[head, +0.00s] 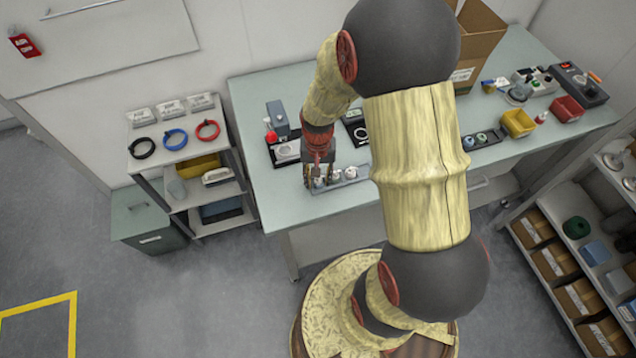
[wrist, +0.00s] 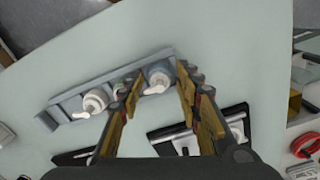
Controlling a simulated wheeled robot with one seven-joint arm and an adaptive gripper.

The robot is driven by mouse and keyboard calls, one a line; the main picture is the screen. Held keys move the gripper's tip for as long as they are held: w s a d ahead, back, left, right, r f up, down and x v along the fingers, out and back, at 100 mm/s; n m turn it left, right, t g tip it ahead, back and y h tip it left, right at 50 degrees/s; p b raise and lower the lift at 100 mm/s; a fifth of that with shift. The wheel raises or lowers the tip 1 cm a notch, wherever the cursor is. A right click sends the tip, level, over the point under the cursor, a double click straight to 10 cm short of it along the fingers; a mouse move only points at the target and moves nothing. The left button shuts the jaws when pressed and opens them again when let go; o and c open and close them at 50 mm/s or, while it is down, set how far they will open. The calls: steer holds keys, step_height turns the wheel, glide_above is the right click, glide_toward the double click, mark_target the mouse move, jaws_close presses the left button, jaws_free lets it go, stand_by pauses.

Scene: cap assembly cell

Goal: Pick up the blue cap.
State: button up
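My gripper (wrist: 160,86) points down over a grey rack (wrist: 70,105) on the table and is open, one finger on each side of a pale grey-blue piece with a white spout (wrist: 158,76). No contact with that piece can be made out. A white spouted piece (wrist: 95,101) stands in the rack to the left. A small greenish piece beside the left finger is mostly hidden. In the head view, my gripper (head: 319,176) is at the rack's left end. I cannot clearly pick out a blue cap; a dark tray (head: 495,144) right of my arm holds small round pieces, one green.
A black-based fixture (head: 286,152) with a grey block stands behind my gripper. Yellow (head: 518,123) and red (head: 567,109) bins and a cardboard box (head: 478,40) are on the table's right side. The table's left front (head: 270,200) is clear. A shelf with rings (head: 175,138) stands left.

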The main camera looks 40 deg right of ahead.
steer(key=c, duration=0.5)
stand_by(0.4)
